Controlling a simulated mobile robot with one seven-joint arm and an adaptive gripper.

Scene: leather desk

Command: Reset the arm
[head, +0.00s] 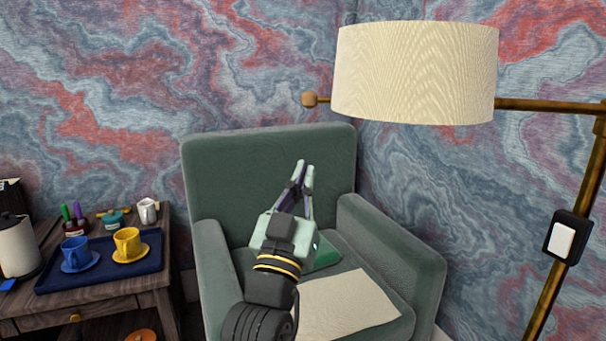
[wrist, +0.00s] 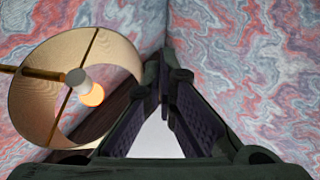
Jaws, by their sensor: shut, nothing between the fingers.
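My gripper (head: 304,168) is raised in front of the green armchair (head: 240,165) in the head view, with its fingers pointing up. The fingertips meet and nothing is between them. In the wrist view my gripper (wrist: 164,75) shows its two dark fingers coming together at the tips. My forearm covers part of the chair's seat and left arm in the head view.
A lamp with a cream shade (head: 415,72) hangs at the upper right; its bulb (wrist: 91,92) glows in the wrist view. A switch box (head: 566,238) is on its pole. A blue tray (head: 100,272) with cups stands on the left table. A cloth (head: 345,305) lies on the seat.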

